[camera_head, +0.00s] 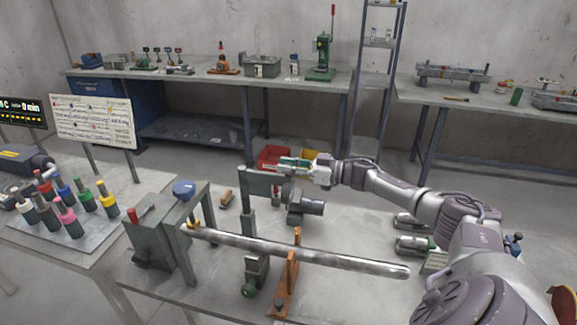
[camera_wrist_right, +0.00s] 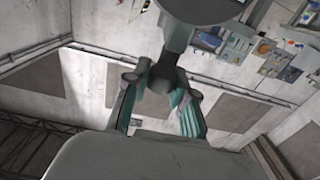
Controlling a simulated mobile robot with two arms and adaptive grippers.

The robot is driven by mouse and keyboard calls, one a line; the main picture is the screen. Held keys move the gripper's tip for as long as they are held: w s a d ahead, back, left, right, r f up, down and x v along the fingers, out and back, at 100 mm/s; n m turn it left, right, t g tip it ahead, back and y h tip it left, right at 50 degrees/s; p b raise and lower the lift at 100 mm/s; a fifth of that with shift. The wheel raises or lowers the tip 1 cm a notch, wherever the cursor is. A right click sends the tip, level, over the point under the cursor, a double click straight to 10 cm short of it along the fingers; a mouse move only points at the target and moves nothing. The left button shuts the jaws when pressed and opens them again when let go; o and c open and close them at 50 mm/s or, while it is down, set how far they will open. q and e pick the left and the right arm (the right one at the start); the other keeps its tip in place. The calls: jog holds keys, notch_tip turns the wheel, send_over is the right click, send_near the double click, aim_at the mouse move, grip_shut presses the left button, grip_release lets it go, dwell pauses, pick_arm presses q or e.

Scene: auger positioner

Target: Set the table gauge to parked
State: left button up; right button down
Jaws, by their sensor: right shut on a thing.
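My right gripper (camera_head: 290,163) is at the top of the grey-green machine arm (camera_head: 262,182) in the head view. In the right wrist view its teal-padded fingers (camera_wrist_right: 162,105) are shut on a dark grey stem (camera_wrist_right: 163,75), which joins a wider grey part above it. A grey motor-like cylinder (camera_head: 313,207) sits just below the gripper. A long grey rod (camera_head: 330,262) lies across the front of the machine, over an orange bracket (camera_head: 293,262). I cannot tell for sure which part is the table gauge, nor read its setting. My left gripper is not in view.
A grey housing with a red-tipped lever (camera_head: 132,216) and a blue cup (camera_head: 185,188) stands left of the arm. Red (camera_head: 273,158) and yellow (camera_head: 309,155) bins are behind the gripper. Metal cylinders (camera_head: 412,244) lie at right.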

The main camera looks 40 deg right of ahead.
jog(key=shift+d+r, duration=0.15)
jog(key=c, duration=1.1)
grip_release()
jog(key=shift+o, duration=0.9)
jog(key=shift+w, duration=0.15)
jog(key=shift+s, duration=0.2)
jog(key=v, duration=1.1)
jog(key=shift+s+d, duration=0.25)
jog(key=shift+d, duration=0.05)
